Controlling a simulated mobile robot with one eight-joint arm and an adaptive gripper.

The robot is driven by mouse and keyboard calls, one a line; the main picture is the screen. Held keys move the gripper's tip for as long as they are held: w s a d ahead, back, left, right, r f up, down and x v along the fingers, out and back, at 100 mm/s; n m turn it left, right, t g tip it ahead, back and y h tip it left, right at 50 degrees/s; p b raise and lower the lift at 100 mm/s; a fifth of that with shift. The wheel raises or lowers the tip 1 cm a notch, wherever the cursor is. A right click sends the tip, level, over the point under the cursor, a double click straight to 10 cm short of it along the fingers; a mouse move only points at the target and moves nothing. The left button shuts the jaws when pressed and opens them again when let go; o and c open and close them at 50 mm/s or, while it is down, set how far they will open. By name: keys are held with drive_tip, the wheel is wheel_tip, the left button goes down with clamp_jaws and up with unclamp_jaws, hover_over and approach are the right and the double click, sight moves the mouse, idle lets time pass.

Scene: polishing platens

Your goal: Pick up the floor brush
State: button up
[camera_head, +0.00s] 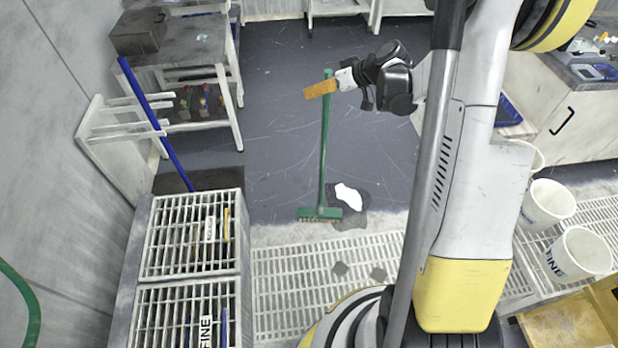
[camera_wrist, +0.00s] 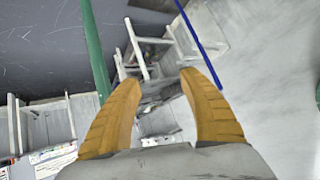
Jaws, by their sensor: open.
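The floor brush (camera_head: 323,160) has a long green handle and a wide green head (camera_head: 320,213) with pale bristles. In the head view it stands nearly upright, its head down near the floor grate. My gripper (camera_head: 306,91) has orange fingers and is near the upper part of the handle in that view. In the wrist view the two orange fingers are spread with nothing between their tips (camera_wrist: 160,78). The green handle (camera_wrist: 97,50) shows to the left of the fingers there, outside the gap. Whether a finger touches the handle I cannot tell.
A blue pole (camera_head: 155,123) leans by a white rack (camera_head: 122,125) at left. A table (camera_head: 195,45) with a grey box stands behind it. Crates with grid lids (camera_head: 190,235) are at lower left. White buckets (camera_head: 548,203) stand at right. A white patch (camera_head: 348,196) lies beside the brush head.

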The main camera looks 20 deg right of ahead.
drive_tip(key=w+d+f+n+t+y+b, duration=0.1)
drive_tip(key=w+d+f+t, duration=0.1)
drive_tip(key=d+f, duration=0.8)
drive_tip(key=n+t+b, duration=0.1)
drive_tip(key=n+t, duration=0.1)
approach(325, 123)
wheel_tip(325, 123, down, 3)
drive_tip(key=d, duration=0.2)
drive_tip(key=shift+y, duration=0.4)
drive_tip(key=b+x, duration=0.1)
drive_tip(key=x, duration=0.2)
drive_tip(key=b+x, duration=0.2)
drive_tip(key=x, duration=0.2)
drive_tip(key=r+b+x, duration=0.1)
drive_tip(key=x, duration=0.3)
drive_tip(key=shift+w+a+r+b, duration=0.1)
drive_tip(key=shift+w+a+b, duration=0.05)
drive_tip(key=shift+w+b, duration=0.2)
drive_tip(key=shift+s+r, duration=0.1)
clamp_jaws()
